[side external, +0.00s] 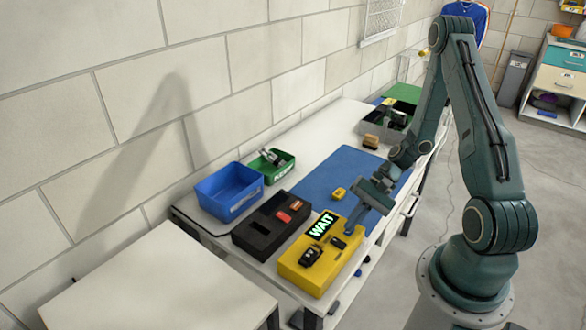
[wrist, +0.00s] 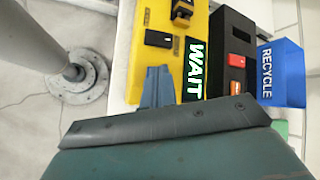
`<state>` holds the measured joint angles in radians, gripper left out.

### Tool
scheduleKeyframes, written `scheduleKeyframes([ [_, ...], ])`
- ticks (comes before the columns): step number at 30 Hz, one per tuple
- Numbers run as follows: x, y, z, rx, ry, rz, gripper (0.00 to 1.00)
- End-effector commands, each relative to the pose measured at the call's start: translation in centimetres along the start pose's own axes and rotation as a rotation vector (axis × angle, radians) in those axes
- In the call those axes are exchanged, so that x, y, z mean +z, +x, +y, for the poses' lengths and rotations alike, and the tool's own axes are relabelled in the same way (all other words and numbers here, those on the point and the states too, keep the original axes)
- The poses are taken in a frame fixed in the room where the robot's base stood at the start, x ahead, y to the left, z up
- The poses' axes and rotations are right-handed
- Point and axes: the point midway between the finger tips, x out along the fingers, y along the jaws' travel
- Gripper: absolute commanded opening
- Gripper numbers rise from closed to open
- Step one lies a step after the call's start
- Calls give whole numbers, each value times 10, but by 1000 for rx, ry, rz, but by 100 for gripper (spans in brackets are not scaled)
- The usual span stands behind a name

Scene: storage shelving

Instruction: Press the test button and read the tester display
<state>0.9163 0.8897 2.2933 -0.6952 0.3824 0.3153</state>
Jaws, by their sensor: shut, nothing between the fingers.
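The yellow tester (side external: 312,281) sits on the bench, and its yellow top also shows in the wrist view (wrist: 140,52). Its display (side external: 322,225) is black with a green edge and reads WAIT, also legible in the wrist view (wrist: 189,70). A black device (side external: 311,256) and a smaller black part (side external: 337,242) are on the tester top. My gripper (side external: 353,225) is shut and empty, its fingertips at the tester's right end beside the display. In the wrist view the fingers (wrist: 158,75) overlap the tester. I see no clear test button; the fingers may hide it.
A black tray (side external: 258,237) with red and orange pieces stands beside the tester. A blue RECYCLE bin (side external: 229,193) and a green bin (side external: 271,164) stand by the wall. A blue mat (side external: 325,175) holds a small yellow item (side external: 338,194). A grey crate (side external: 397,117) is farther back.

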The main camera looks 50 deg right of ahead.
Motion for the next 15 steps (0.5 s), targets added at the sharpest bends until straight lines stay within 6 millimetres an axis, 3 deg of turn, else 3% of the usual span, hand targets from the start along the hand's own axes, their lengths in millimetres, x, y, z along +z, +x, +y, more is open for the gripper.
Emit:
scheduleKeyframes([
  [15, 5, -7, -5, 0, -1, 2, 0],
])
